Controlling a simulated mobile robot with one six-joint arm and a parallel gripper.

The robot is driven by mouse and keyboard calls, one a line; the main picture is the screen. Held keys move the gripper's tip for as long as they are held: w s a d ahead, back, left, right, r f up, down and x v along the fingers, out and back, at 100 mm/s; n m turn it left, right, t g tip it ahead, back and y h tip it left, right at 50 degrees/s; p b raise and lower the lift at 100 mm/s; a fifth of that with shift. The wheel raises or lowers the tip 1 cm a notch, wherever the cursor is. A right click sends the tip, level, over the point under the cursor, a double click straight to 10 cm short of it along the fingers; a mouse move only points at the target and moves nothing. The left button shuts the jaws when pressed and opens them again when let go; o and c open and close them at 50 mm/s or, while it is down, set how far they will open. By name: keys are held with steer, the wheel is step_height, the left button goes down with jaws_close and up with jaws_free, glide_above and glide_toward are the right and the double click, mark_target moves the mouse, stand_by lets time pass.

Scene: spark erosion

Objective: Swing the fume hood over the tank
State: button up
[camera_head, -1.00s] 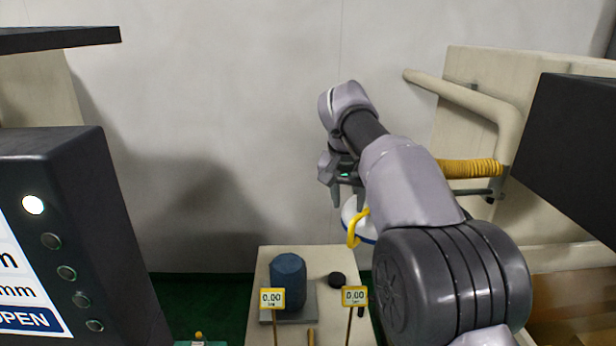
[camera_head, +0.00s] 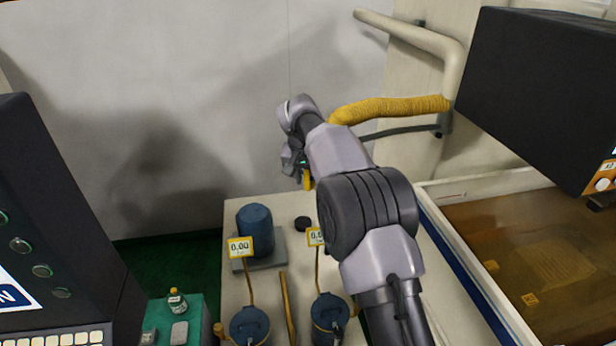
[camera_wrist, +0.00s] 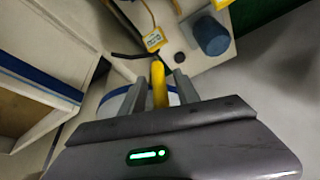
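The yellow hose (camera_head: 390,108) of the fume hood runs left from its wall pipe and passes behind my arm. The hood itself is hidden there in the head view, except its yellow handle (camera_head: 307,180). In the wrist view the white, blue-rimmed hood (camera_wrist: 112,98) lies behind my fingers. Its yellow handle (camera_wrist: 158,84) stands between the two fingers. My gripper (camera_wrist: 160,80) looks open, with a narrow gap on each side of the handle. It also shows in the head view (camera_head: 298,170). The tank (camera_head: 485,182), holding brown liquid, is at the right.
A dark machine head (camera_head: 530,90) overhangs the tank. The pale bench (camera_head: 275,208) carries a blue cylinder (camera_head: 256,228), a black puck (camera_head: 303,223) and blue pots with yellow tags. A control console (camera_head: 50,220) stands at the left.

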steer(key=shift+w+a+f, duration=0.15)
steer(key=shift+a, duration=0.05)
steer(key=shift+d, duration=0.15)
steer(key=shift+c, duration=1.1)
jaws_close()
